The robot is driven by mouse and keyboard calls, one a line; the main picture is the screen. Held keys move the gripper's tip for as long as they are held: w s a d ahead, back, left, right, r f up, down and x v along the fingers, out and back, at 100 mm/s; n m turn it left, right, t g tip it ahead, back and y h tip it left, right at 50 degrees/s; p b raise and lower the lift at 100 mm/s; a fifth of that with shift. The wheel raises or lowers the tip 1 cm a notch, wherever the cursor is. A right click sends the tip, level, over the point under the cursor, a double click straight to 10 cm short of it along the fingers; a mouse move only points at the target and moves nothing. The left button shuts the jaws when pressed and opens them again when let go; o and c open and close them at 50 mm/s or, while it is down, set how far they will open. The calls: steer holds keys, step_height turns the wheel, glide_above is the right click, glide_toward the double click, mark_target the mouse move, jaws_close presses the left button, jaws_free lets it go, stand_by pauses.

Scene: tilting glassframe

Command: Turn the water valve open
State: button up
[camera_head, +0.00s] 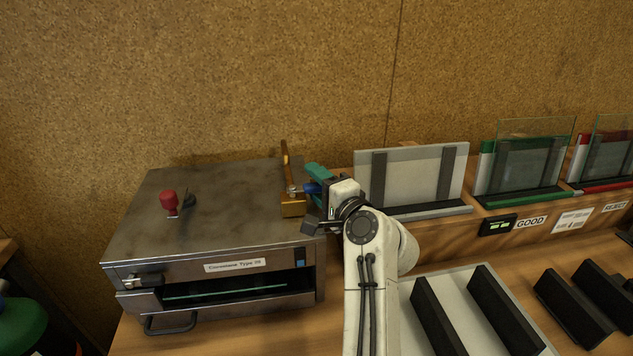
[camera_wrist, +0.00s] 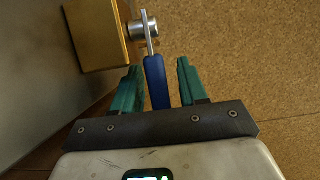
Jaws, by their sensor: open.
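The water valve is a brass block (camera_head: 292,208) with a metal stem and a blue lever handle (camera_head: 311,188), at the right side of the metal machine. In the wrist view the brass block (camera_wrist: 98,30) is at the upper left, and the blue handle (camera_wrist: 156,85) points down toward my gripper (camera_wrist: 158,68). My gripper is open, with its green fingers on either side of the handle. The handle lies nearer the left finger, with a wider gap to the right one. In the head view my gripper (camera_head: 314,180) is at the valve, partly hiding it.
The metal machine (camera_head: 215,220) has a red knob (camera_head: 169,201) on top and an open front slot. A cork wall (camera_head: 240,80) stands close behind. Glass racks (camera_head: 412,178) stand to the right, and black-barred trays (camera_head: 455,305) lie in front of them.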

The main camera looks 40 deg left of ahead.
jaws_close()
